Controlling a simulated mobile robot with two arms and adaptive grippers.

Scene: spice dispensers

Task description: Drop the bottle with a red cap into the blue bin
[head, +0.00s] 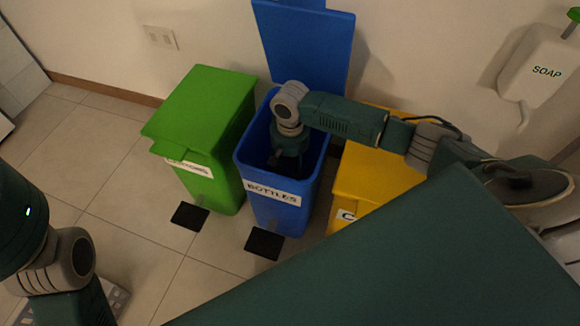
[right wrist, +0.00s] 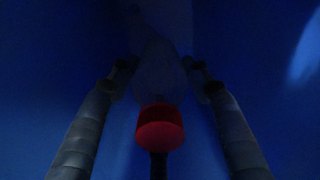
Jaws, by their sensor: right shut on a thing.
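The blue bin (head: 292,207), labelled BOTTLES, stands with its lid (head: 305,45) raised. My right arm reaches over it, and my right gripper (head: 284,165) points down inside its opening. In the right wrist view, the bottle's red cap (right wrist: 160,128) shows near the camera, and its dim clear body (right wrist: 160,78) extends away between the fingers. My right gripper (right wrist: 160,82) is shut on this bottle, with dark blue bin walls around it. The bottle is hidden in the head view. My left arm is at the lower left, and its gripper is out of frame.
A green bin (head: 212,105) with its lid shut stands left of the blue bin. A yellow bin (head: 375,180) stands at its right, partly hidden by my arm. Black pedals lie on the tiled floor in front. A soap dispenser (head: 543,70) hangs on the wall.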

